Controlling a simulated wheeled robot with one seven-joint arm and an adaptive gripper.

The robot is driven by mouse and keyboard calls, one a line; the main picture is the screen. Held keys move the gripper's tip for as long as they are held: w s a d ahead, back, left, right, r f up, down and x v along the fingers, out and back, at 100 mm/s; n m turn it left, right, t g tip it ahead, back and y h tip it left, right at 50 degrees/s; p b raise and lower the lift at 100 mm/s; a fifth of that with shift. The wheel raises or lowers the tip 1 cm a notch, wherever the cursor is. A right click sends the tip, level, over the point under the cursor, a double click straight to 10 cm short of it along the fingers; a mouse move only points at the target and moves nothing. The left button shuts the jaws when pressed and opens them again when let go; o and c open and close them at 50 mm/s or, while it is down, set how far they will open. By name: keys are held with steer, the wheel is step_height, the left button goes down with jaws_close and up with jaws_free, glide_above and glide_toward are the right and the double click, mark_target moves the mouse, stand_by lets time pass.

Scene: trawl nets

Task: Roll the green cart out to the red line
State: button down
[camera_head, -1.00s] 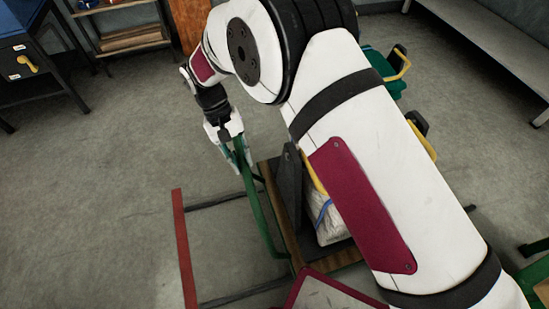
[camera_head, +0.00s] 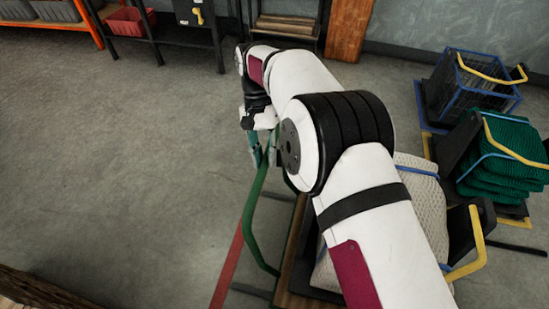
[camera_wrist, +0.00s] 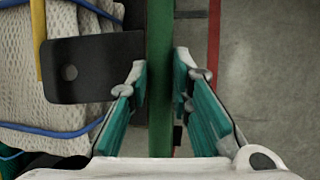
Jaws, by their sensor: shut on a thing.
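The green cart's tall green handle (camera_head: 250,215) rises at the left end of its wooden deck (camera_head: 291,250). My gripper (camera_head: 264,155) is shut on the upper part of this handle. In the wrist view the green bar (camera_wrist: 160,85) stands between the two teal-padded fingers. The cart carries a pale net bundle (camera_head: 425,205) with blue straps, partly hidden by my arm. The red line (camera_head: 228,268) lies on the floor left of the deck, with a strip of floor between them. The handle overhangs near the line's far end. The red line also shows in the wrist view (camera_wrist: 214,35).
A blue wire-basket cart (camera_head: 475,85) and a cart of green nets (camera_head: 505,160) stand at the right. A dark bench (camera_head: 200,30) and an orange rack (camera_head: 50,27) line the back. The floor at left is clear.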

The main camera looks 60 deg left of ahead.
steer(key=shift+s+a+f+b, duration=0.1)
steer(key=shift+s+a+b, duration=0.65)
steer(key=shift+s+a, duration=0.95)
steer(key=shift+a, duration=0.1)
steer(key=c, duration=1.4)
jaws_free()
steer(key=shift+c, duration=0.2)
